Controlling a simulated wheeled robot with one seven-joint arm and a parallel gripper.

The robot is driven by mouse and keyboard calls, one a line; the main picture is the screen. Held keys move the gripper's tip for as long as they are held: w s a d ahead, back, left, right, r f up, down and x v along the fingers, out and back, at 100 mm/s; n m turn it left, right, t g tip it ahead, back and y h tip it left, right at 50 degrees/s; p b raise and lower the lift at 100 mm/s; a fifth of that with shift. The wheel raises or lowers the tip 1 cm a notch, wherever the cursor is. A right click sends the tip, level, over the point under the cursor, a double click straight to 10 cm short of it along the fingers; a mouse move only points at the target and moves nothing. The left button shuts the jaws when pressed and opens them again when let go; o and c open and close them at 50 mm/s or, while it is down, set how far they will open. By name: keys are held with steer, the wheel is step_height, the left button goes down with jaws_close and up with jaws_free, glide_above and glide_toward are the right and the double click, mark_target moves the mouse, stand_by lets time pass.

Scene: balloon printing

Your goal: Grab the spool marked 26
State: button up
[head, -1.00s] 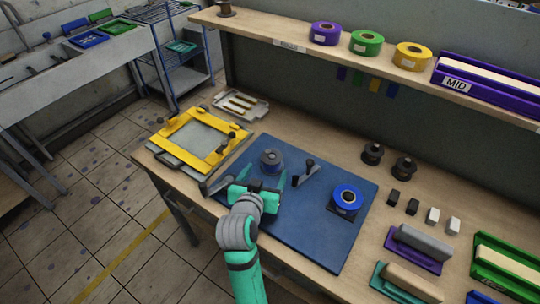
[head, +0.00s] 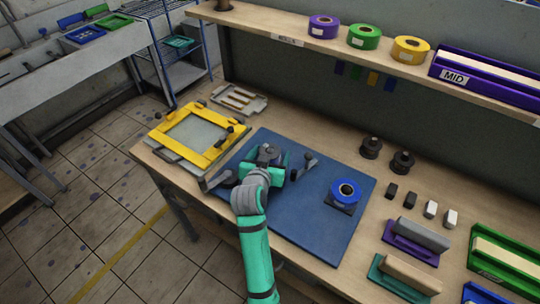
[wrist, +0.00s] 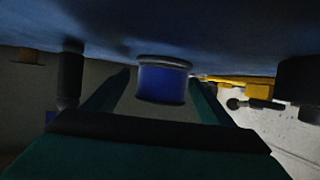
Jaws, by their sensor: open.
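A spool with a grey top (head: 268,152) stands on the blue mat (head: 300,228), near its back left part. In the wrist view its side is blue (wrist: 163,83) and it stands between my two fingers. I cannot read a 26 on it. My gripper (head: 266,160) is open, low over the mat, with its teal fingers on either side of this spool. I cannot tell whether they touch it. A second spool, bright blue with a dark centre (head: 346,189), sits on a dark base at the mat's right side.
A black lever-like post (head: 304,167) stands just right of my gripper. A yellow frame (head: 198,137) lies to the left. Two dark spools (head: 371,147) stand at the back right. Purple (head: 323,27), green and yellow rolls sit on the shelf. The mat's front right is clear.

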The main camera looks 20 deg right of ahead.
steer(key=shift+a, duration=0.15)
steer(key=c, duration=1.1)
